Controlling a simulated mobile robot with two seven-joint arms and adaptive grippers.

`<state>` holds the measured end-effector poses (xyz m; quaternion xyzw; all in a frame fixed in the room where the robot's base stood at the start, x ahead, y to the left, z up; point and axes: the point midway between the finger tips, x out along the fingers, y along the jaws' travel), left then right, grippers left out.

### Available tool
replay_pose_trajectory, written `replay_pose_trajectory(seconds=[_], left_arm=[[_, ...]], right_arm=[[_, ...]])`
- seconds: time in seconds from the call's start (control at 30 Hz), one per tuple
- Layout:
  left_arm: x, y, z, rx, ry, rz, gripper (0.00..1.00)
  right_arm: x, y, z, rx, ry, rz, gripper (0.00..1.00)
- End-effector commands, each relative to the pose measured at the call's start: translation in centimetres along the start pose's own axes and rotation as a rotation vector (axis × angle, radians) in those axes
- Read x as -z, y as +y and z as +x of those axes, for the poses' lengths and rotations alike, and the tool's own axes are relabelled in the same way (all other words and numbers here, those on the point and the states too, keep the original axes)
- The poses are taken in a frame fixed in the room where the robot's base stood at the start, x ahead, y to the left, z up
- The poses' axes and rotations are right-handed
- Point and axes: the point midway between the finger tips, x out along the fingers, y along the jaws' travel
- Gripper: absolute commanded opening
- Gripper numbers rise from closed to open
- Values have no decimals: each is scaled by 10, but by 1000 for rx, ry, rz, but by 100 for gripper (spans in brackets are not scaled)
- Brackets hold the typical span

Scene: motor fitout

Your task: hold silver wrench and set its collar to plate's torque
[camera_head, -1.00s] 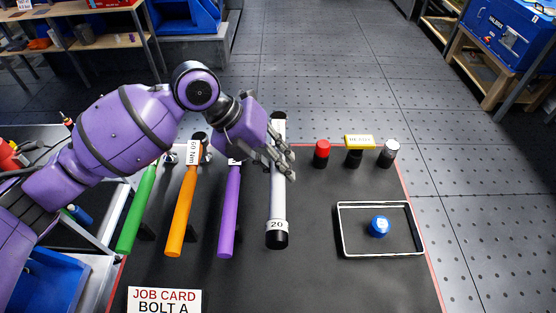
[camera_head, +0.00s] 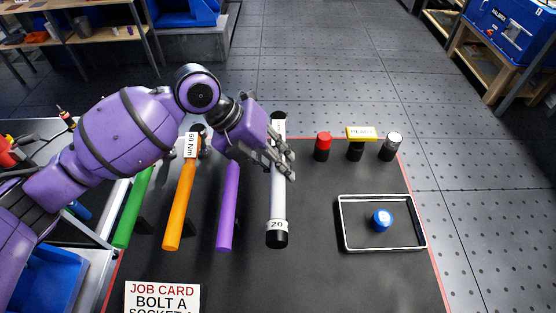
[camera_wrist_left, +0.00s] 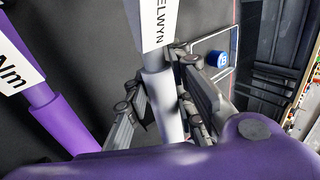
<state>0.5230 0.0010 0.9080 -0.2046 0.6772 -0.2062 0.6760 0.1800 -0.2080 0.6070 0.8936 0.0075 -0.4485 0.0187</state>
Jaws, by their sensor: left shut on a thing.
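The silver wrench (camera_head: 278,200) lies on the dark bench mat, with a collar (camera_head: 277,226) reading 20 near its black lower end. My left gripper (camera_head: 282,158) is shut on the wrench's shaft, above the collar. In the left wrist view the fingers (camera_wrist_left: 165,105) sit on both sides of the silver shaft (camera_wrist_left: 158,85), below a white label reading "ELWYN". The job card (camera_head: 162,298) at the front edge reads "JOB CARD BOLT A"; its lower lines are cut off. No plate with a torque value is readable. My right gripper is not in view.
Green (camera_head: 133,208), orange (camera_head: 181,205) and purple (camera_head: 229,210) wrenches lie left of the silver one; the orange one's tag reads 60 Nm. A red-topped piece (camera_head: 323,146), a yellow-labelled piece (camera_head: 360,134) and a silver-topped piece (camera_head: 391,146) stand at right. A tray (camera_head: 344,236) holds a blue piece (camera_head: 381,220).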

Motion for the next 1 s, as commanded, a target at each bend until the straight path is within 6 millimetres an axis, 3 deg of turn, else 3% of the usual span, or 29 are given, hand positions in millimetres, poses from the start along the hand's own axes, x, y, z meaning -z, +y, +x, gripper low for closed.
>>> replay_pose_trajectory(seconds=[1.0], left_arm=[[-1, 14, 22, 2, -2, 2, 0]], right_arm=[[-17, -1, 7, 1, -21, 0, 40]])
